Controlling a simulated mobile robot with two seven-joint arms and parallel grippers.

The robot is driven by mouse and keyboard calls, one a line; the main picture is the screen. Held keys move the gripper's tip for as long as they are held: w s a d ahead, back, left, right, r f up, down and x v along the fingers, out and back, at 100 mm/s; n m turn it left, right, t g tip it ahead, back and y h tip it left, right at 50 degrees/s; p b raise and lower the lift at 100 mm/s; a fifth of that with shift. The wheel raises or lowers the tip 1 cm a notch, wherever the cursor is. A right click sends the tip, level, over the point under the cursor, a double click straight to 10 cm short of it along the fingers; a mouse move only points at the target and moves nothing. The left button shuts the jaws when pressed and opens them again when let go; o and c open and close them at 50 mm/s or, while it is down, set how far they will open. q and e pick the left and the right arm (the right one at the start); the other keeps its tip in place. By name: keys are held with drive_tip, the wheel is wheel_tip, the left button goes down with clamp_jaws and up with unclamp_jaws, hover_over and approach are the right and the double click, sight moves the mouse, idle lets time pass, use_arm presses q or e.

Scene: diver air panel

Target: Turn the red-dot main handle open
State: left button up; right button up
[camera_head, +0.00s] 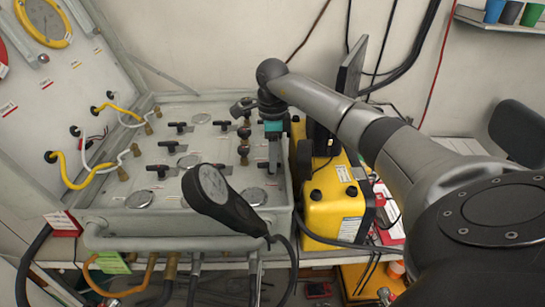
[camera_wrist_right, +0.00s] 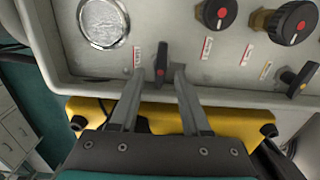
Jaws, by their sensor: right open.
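The red-dot main handle (camera_wrist_right: 161,62) is a slim black lever near the panel's edge in the right wrist view, beside a small red-and-white label. My right gripper (camera_wrist_right: 159,72) is open, with one finger on each side of the lever's near end. A gap seems to show on both sides, but contact is hard to judge. In the head view my right gripper (camera_head: 274,168) points down over the right edge of the grey panel (camera_head: 185,208). There the handle is hidden or too small to tell from the fingers. My left gripper is not in view.
Several black valve handles and knobs (camera_wrist_right: 218,13) stand on the panel. A yellow case (camera_head: 330,205) stands close to the panel's right side. Yellow and white hoses (camera_head: 75,172) loop at the left.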

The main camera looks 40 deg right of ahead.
drive_tip(key=shift+f, duration=0.2)
clamp_jaws()
idle(0.3)
